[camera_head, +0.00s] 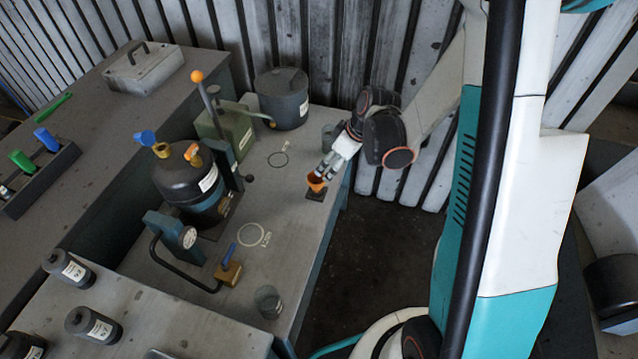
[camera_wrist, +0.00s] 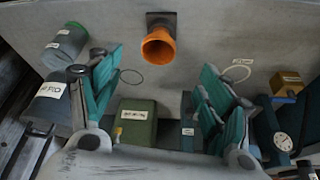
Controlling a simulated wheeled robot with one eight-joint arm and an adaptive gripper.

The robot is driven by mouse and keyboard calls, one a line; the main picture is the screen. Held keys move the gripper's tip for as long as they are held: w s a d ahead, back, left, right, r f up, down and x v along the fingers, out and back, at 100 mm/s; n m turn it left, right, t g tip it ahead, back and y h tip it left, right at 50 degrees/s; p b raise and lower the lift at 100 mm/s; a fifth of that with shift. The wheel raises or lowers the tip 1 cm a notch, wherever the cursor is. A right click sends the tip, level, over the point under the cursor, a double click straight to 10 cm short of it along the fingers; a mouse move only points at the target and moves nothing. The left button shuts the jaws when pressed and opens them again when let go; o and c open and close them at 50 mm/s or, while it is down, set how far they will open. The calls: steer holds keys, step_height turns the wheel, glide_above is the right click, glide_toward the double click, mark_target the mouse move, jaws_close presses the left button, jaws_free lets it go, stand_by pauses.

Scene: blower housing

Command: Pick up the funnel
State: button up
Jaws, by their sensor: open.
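The orange funnel (camera_head: 316,182) stands on a small dark square base (camera_head: 315,195) near the right edge of the grey bench. In the wrist view the funnel (camera_wrist: 158,47) shows its round mouth toward the camera, at the top centre. My gripper (camera_head: 323,171) is right at the funnel in the head view, partly in front of it. In the wrist view my gripper (camera_wrist: 160,75) has its two teal fingers spread wide, with the funnel beyond and between them. Nothing is held. Whether a finger touches the funnel cannot be told.
A black pressure vessel (camera_head: 187,182), a green box (camera_head: 232,130) with a lever, a dark cylinder (camera_head: 282,97) and a gauge block (camera_head: 172,236) stand to the left. A glass cup (camera_head: 268,301) is at the near edge. The bench around the funnel is mostly clear.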

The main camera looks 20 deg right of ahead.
mark_target(319, 178)
steer(key=b+x, duration=0.2)
steer(key=x, duration=0.5)
steer(key=shift+w+f, duration=0.15)
steer(key=shift+b+x, duration=1.35)
steer(key=shift+x, duration=1.35)
steer(key=shift+a, duration=0.15)
steer(key=c, duration=0.9)
